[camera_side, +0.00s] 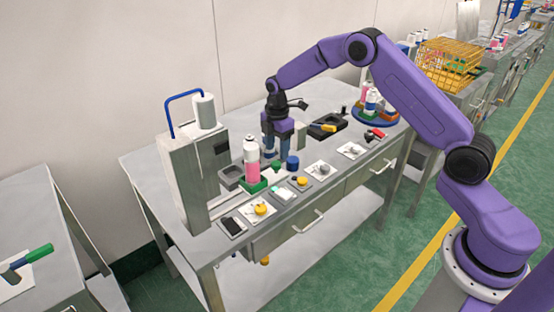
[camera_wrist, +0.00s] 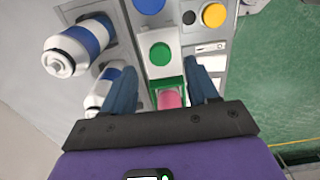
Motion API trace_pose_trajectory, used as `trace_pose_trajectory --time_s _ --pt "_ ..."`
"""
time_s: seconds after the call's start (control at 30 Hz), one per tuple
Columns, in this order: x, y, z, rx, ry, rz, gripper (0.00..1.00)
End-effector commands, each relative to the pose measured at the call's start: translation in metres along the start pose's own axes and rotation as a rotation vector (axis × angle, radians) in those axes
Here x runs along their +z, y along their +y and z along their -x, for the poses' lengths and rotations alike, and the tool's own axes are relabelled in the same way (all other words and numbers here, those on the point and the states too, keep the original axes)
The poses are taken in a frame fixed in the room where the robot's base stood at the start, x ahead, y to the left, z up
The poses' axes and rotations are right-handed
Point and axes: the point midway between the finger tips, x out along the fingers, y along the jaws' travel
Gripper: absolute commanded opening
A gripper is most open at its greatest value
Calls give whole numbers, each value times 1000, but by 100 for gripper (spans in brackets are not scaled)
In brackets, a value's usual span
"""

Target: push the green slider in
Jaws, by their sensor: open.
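A green block (camera_side: 255,187), which appears to be the slider, sits at the foot of a white and pink can (camera_side: 251,155) beside the press. In the wrist view a green part (camera_wrist: 166,84) shows between my fingers, with a pink surface (camera_wrist: 172,99) just below it. My gripper (camera_side: 277,155) points down over the table, behind and to the right of the can. In the wrist view my gripper (camera_wrist: 161,82) has its two blue fingers wide apart, with nothing held. Whether a finger touches the green part cannot be told.
A grey press (camera_side: 183,170) with a blue handle stands at the left. A blue cap (camera_side: 292,162) is close to my fingers. White and blue cans (camera_wrist: 76,47) lie to the left in the wrist view. Small pads (camera_side: 319,170) line the front edge; a black tray (camera_side: 327,127) is behind.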

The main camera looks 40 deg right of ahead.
Motion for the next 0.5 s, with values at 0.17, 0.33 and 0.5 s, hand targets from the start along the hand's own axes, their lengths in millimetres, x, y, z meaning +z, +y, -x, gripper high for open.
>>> trace_pose_trajectory --time_s 0.17,0.33,0.5 --pt "0 -1 -30 -3 0 -1 59" --pt "0 0 -45 0 0 -1 59" --pt "0 0 -50 1 0 -1 59"
